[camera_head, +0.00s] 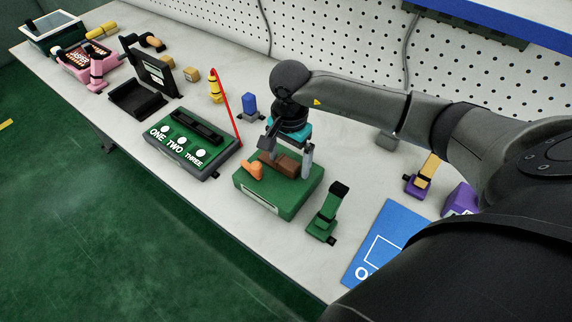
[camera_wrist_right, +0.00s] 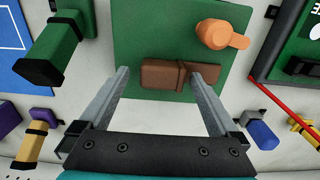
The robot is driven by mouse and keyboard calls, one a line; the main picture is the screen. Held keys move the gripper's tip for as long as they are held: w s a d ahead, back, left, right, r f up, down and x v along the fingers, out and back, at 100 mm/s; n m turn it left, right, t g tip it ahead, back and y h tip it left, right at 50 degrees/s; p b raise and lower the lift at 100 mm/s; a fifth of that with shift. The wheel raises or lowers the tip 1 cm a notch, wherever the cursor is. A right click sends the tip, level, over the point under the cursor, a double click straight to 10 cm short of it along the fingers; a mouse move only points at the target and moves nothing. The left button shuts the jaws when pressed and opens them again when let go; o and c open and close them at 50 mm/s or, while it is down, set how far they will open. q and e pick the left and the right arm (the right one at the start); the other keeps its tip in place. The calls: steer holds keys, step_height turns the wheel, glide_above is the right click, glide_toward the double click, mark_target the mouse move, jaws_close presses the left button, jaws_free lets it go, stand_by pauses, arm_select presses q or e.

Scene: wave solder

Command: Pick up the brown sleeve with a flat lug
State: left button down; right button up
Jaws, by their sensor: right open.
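The brown sleeve (camera_head: 287,166) lies on the green tray (camera_head: 290,207), at the back of its top face. In the right wrist view the sleeve (camera_wrist_right: 165,75) is a long brown piece with a raised band across it. My right gripper (camera_head: 287,156) is open over the sleeve, fingers pointing down. In the wrist view the gripper's (camera_wrist_right: 165,75) left fingertip is beyond the sleeve's left end, and the right one overlaps its right end. I cannot tell whether it touches. My left gripper is not in view.
An orange piece (camera_head: 251,171) lies on the same tray beside the sleeve. A board marked ONE, TWO, THREE (camera_head: 194,143) and a red rod (camera_head: 227,106) are to the left. A blue mat (camera_head: 383,235) lies front right.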

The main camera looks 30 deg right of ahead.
jaws_close()
stand_by(0.8)
